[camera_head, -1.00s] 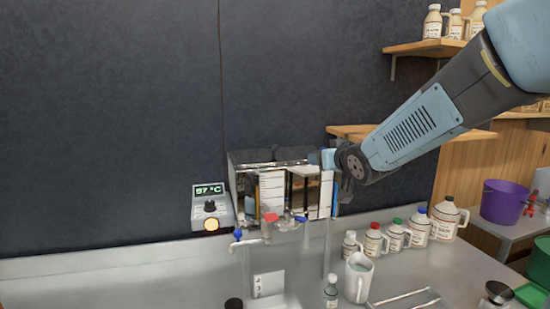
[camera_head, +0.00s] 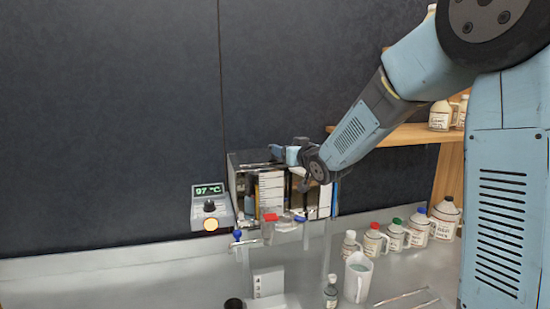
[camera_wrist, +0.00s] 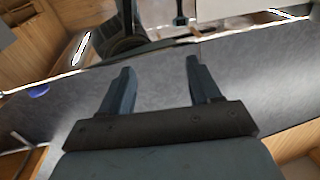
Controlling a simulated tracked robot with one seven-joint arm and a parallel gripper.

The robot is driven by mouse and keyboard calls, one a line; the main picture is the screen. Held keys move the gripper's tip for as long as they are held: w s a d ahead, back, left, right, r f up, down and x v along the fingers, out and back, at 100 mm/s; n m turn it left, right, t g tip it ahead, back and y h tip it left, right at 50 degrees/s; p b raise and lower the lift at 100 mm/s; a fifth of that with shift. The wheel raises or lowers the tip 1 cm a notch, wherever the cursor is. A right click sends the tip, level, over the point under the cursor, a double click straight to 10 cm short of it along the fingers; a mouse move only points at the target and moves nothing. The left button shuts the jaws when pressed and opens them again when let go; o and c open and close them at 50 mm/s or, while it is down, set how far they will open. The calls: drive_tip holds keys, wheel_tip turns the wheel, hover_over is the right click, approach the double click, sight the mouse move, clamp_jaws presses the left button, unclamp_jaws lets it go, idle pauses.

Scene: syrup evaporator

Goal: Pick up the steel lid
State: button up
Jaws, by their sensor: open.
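I cannot clearly pick out the steel lid in either view. The shiny boxy evaporator (camera_head: 243,178) stands against the dark wall in the head view, with white panels, a red and several blue valve handles at its front. A grey, speckled surface lies beyond the fingers. Whether they touch anything is not visible.
A temperature controller (camera_head: 210,208) reading 97 °C stands left of the evaporator. Several syrup jugs (camera_head: 420,229) line the right. A white pitcher (camera_head: 357,279) and a small bottle (camera_head: 331,292) stand in front. A wooden shelf (camera_head: 405,134) is behind my arm. The counter's left is clear.

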drive_tip(key=shift+a+x, duration=0.25)
drive_tip(key=shift+x, duration=2.9)
drive_tip(key=shift+s+f, duration=0.1)
drive_tip(key=shift+f, duration=0.1)
drive_tip(key=shift+c, duration=0.4)
clamp_jaws()
